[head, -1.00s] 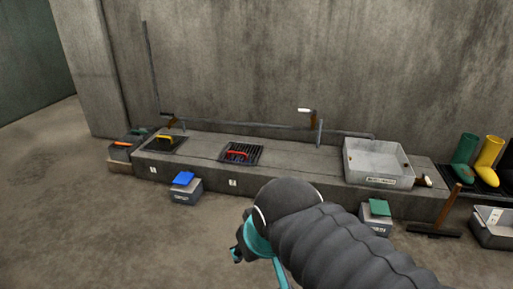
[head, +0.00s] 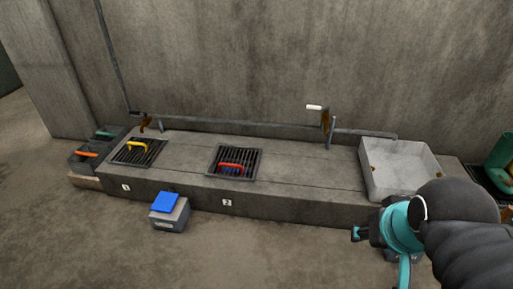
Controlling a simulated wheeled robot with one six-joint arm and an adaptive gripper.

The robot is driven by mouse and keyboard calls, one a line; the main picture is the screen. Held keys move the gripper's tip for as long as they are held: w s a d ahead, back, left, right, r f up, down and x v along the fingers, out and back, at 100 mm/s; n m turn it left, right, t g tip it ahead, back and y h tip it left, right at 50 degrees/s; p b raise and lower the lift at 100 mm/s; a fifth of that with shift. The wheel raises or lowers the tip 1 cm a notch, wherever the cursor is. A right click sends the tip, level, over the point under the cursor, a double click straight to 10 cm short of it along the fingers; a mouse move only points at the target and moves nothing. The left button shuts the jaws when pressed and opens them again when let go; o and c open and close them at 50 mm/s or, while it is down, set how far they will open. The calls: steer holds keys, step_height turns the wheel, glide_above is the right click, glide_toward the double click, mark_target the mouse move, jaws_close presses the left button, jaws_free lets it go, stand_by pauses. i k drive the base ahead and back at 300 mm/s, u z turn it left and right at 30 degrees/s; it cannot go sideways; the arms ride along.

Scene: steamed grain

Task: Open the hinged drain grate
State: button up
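Two dark drain grates are set in the top of a low concrete ledge in the head view. The left grate (head: 127,158), by a label reading 1, has a yellow handle (head: 138,146). The middle grate (head: 250,152), by a label reading 2, has a red handle (head: 231,167) and something blue showing near its bars. Both grates appear to lie flat in their frames. I cannot tell which is hinged. My gripper (head: 364,235) is at the lower right, in front of the ledge and apart from both grates. Its fingers are too small and partly hidden to read.
A blue-lidded box (head: 170,212) stands on the floor before the ledge. A white basin (head: 402,170) sits on the ledge's right. A pipe with a white-handled lever (head: 315,107) runs along the wall. Dark bins (head: 88,155) stand at the left end.

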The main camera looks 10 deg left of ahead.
mark_target(240, 168)
steer(key=u, duration=0.35)
steer(key=i, duration=1.4)
steer(key=u, duration=0.85)
